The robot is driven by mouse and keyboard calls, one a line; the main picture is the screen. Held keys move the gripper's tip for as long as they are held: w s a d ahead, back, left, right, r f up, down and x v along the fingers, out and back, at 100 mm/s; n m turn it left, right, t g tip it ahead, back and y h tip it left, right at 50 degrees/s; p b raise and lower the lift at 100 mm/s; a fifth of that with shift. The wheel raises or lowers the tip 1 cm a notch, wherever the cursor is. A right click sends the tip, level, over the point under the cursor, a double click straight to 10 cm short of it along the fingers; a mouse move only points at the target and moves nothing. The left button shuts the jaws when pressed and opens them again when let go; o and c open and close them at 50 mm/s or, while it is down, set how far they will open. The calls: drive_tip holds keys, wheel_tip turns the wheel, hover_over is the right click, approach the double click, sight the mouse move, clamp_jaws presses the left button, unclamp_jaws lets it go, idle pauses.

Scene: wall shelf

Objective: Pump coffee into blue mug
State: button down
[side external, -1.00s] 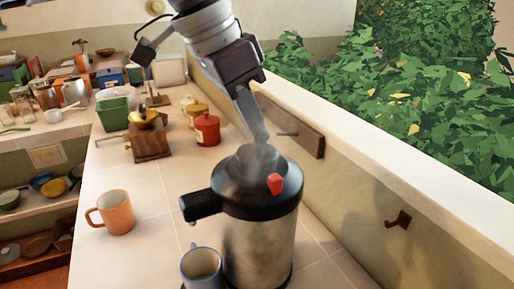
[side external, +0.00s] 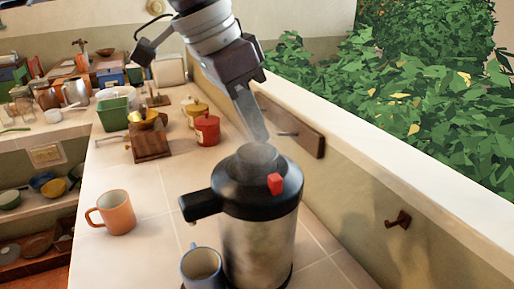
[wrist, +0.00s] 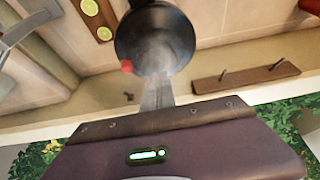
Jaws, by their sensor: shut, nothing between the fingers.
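The coffee dispenser (side external: 258,245) is a steel pump pot with a black top, a red tab and a spout on its left. Its round pump button (side external: 257,158) stands raised; steam blurs it. The blue mug (side external: 203,268) stands upright below the spout, cut off by the lower picture edge; I cannot tell how full it is. My gripper (side external: 262,138) is shut and empty, pointing down at the button, at or just above it. In the wrist view the dispenser top (wrist: 155,40) lies beyond my fingertips (wrist: 157,82).
An orange mug (side external: 115,212) stands on the counter at left. A red canister (side external: 207,130), a wooden grinder (side external: 150,142) and a green bin (side external: 113,112) stand farther back. A wall with a wooden peg rail (side external: 290,125) and a hook (side external: 398,220) runs along the right.

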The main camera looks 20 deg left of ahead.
sight(254, 151)
drive_tip(key=shift+f, duration=1.4)
idle(5.0)
idle(0.5)
drive_tip(key=shift+r, duration=3.55)
